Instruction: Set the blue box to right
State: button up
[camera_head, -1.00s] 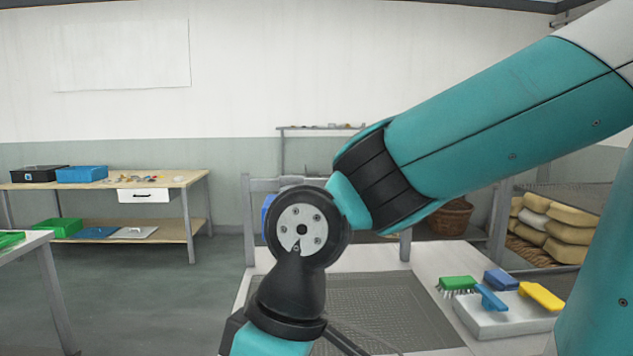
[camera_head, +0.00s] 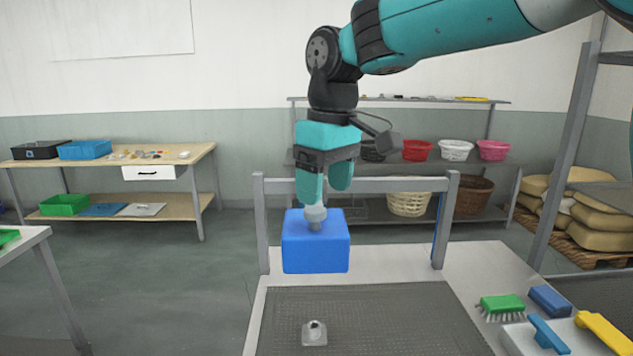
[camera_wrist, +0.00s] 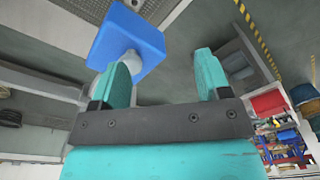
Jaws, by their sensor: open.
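The blue box (camera_head: 315,250) shows in the head view near the far end of the worktable, in front of the grey frame. A pale grey knob (camera_head: 314,215) shows at its upper part. My gripper (camera_head: 325,188) points down just above the box, fingers apart, with its left finger close to the knob. In the wrist view the box (camera_wrist: 128,40) lies left of centre, by the left finger, and the space between the fingers of my gripper (camera_wrist: 163,60) looks empty. I cannot tell whether the finger touches the knob or what supports the box.
A small grey fitting (camera_head: 314,335) sits on the dark mesh mat (camera_head: 375,315). Brushes, including a green one (camera_head: 502,306), lie at right by a white block. The grey frame (camera_head: 400,185) stands behind the box. A wooden bench (camera_head: 190,155) is at far left.

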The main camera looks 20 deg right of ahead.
notch_tip(320, 180, up, 9)
jog(key=m+p, duration=0.1)
jog(key=p, duration=0.2)
send_over(316, 210)
jog(key=shift+h, duration=0.4)
notch_tip(316, 210, down, 18)
jog(key=p, duration=0.2)
jog(key=shift+w+r+p, duration=0.15)
jog(key=shift+r+p, duration=0.1)
jog(key=shift+p, duration=0.05)
jog(key=shift+c, duration=0.4)
jog(key=c, duration=1.1)
jog(key=shift+c, duration=0.4)
